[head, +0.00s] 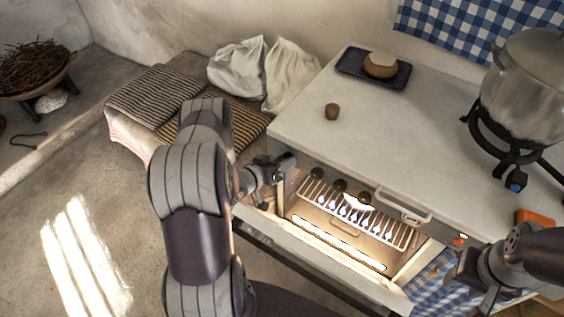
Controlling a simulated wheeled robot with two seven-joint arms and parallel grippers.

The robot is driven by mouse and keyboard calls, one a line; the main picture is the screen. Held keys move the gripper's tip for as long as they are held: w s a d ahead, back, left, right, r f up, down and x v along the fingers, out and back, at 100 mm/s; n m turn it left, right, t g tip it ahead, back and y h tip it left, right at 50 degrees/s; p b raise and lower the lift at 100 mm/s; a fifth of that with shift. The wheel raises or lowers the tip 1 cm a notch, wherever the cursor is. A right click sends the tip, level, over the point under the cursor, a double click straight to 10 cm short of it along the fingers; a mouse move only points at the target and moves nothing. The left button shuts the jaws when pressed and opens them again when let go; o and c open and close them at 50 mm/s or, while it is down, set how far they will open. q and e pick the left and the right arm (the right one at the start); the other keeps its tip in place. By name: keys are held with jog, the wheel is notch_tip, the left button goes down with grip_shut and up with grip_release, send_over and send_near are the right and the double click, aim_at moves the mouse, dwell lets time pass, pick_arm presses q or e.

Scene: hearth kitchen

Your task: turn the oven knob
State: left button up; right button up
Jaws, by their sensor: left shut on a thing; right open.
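The oven (262,222) is a pale front panel under the counter, with its lit inside and wire rack showing below. Dark round knobs run along the panel; three show, one of them here (317,173). My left gripper (287,162) is at the left end of this row, against the panel, shut on an oven knob that its fingers largely hide. My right gripper (472,280) is open and empty at the lower right, in front of the stove and apart from the knobs.
A white handle (404,208) sticks out right of the knobs. A big pot (526,88) stands on a black burner. A dark tray (350,67) with a round loaf-like thing and a small brown cup (332,111) are on the counter. White sacks (238,68) lie on the bench behind.

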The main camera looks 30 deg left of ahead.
pick_arm(q)
jog(key=o, duration=1.1)
jog(key=shift+c, duration=0.2)
jog(key=v, duration=1.2)
jog(key=shift+s+r, duration=0.15)
jog(key=shift+s, duration=0.2)
jog(key=shift+a, duration=0.15)
